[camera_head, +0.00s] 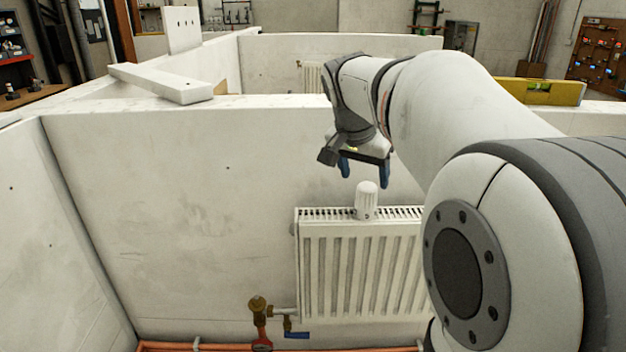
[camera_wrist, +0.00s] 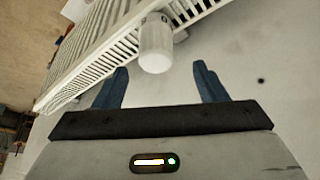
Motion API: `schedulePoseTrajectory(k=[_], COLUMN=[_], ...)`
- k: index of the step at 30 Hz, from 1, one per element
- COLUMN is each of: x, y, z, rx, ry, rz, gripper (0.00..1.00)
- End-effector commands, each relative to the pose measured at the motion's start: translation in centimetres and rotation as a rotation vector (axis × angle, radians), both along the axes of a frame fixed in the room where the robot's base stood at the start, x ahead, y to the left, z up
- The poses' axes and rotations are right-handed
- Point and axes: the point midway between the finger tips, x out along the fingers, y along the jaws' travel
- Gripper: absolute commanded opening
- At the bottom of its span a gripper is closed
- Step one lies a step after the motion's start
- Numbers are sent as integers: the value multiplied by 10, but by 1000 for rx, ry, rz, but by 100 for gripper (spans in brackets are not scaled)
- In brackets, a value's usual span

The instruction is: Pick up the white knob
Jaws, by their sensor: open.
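The white knob (camera_head: 367,200) stands upright on the top grille of the white radiator (camera_head: 360,268) in the head view. In the wrist view the knob (camera_wrist: 155,46) shows beyond and between my two blue fingers. My gripper (camera_head: 364,172) is open and empty in the head view, just above the knob and apart from it. The open fingers also show in the wrist view (camera_wrist: 160,85). My forearm hides the radiator's right end in the head view.
White bay walls (camera_head: 200,190) stand behind and left of the radiator. A brass valve with a blue lever (camera_head: 258,305) sits at its lower left, above orange pipes (camera_head: 190,346). A yellow level (camera_head: 540,92) and a white plank (camera_head: 165,83) lie on the wall tops.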

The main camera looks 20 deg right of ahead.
Motion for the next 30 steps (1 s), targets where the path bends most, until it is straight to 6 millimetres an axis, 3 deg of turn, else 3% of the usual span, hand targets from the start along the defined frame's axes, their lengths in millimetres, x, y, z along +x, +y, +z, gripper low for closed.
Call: schedulePoseTrajectory(k=[18, 26, 30], x=[11, 12, 12], y=[-20, -21, -20], z=[-68, -72, -72], rx=[-1, -1, -1], ry=[-2, -5, -5], rz=[-12, -10, -10], gripper=[65, 65, 56])
